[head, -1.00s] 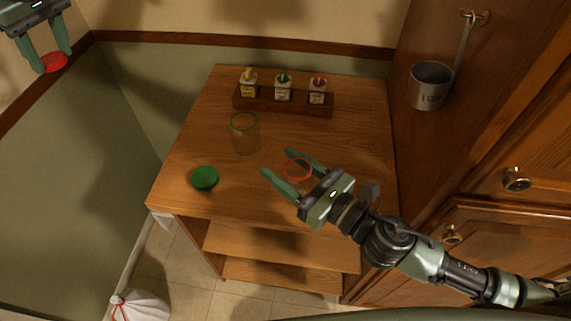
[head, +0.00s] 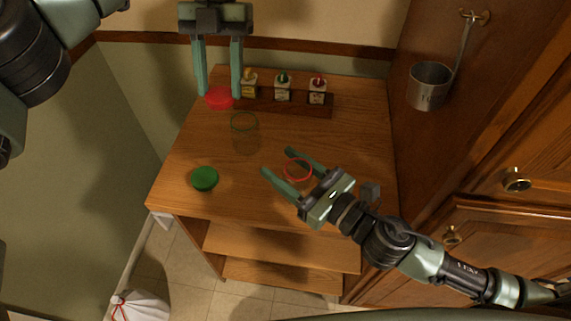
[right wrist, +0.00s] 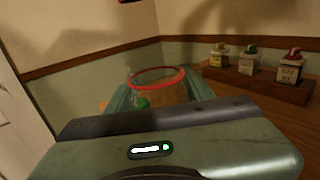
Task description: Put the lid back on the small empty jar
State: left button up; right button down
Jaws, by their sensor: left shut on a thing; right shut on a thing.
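The small clear jar with a red rim (head: 298,171) stands on the wooden counter, between the fingers of my right gripper (head: 278,160), which is shut on it. In the right wrist view its open red rim (right wrist: 157,87) shows between the fingers; it looks empty. My left gripper (head: 219,92) is shut on the red lid (head: 219,99). It holds the lid above the back left of the counter, up and to the left of the small jar and apart from it.
A larger clear jar with a green rim (head: 245,134) stands left of the small jar. A green lid (head: 205,178) lies near the counter's left edge. A wooden rack (head: 290,104) with several small bottles stands at the back. A metal cup (head: 429,87) hangs at right.

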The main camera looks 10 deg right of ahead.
aim_at(298, 180)
pick_arm(q)
jog(key=s+d+n+t+h, duration=0.1)
jog(key=s+d+n+h, duration=0.3)
jog(key=s+d+n, duration=0.7)
jog(key=shift+d+f+n, duration=0.2)
jog(key=shift+f+n, duration=0.1)
jog(key=shift+f, duration=0.1)
jog(key=shift+f, duration=2)
jog(key=shift+f, duration=0.8)
jog(key=shift+f, duration=0.55)
